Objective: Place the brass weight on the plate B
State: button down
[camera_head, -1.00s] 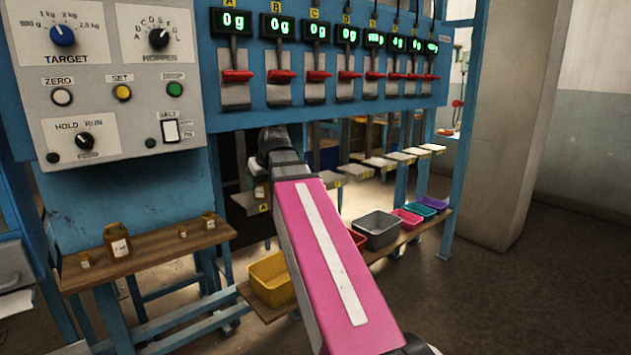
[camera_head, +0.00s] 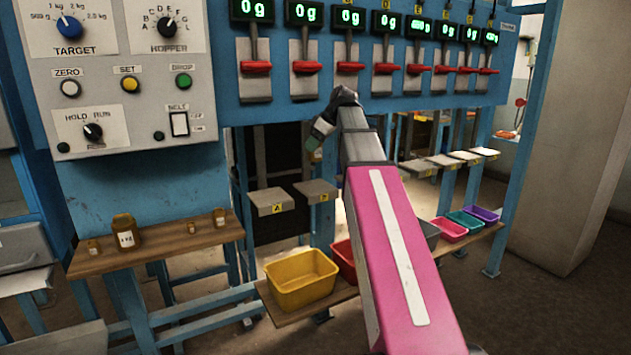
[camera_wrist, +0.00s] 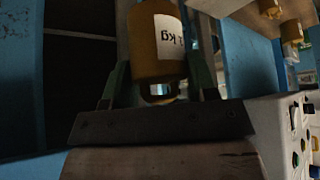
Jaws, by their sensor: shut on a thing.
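The brass weight (camera_wrist: 155,45), a cylinder with a white label ending in "kg", is held between the green fingers of my gripper (camera_wrist: 160,88) in the wrist view. In the head view my gripper (camera_head: 319,134) is raised above and slightly right of plate B (camera_head: 316,190), below the switch row. The held weight is not clearly visible there, hidden by the gripper and arm. Plate B is a flat grey plate with a yellow tag and looks bare. Plate A (camera_head: 270,201), left of it, also looks bare.
A wooden bench (camera_head: 160,246) at left holds a large labelled brass weight (camera_head: 125,234) and smaller ones (camera_head: 219,216). A yellow bin (camera_head: 300,280) and a red bin (camera_head: 343,260) stand below the plates. More plates (camera_head: 418,168) run rightward.

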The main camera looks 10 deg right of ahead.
jog(key=shift+f, duration=4.75)
jog(key=shift+c, duration=2.1)
grip_release()
jog(key=shift+f, duration=0.1)
jog(key=v, duration=1.2)
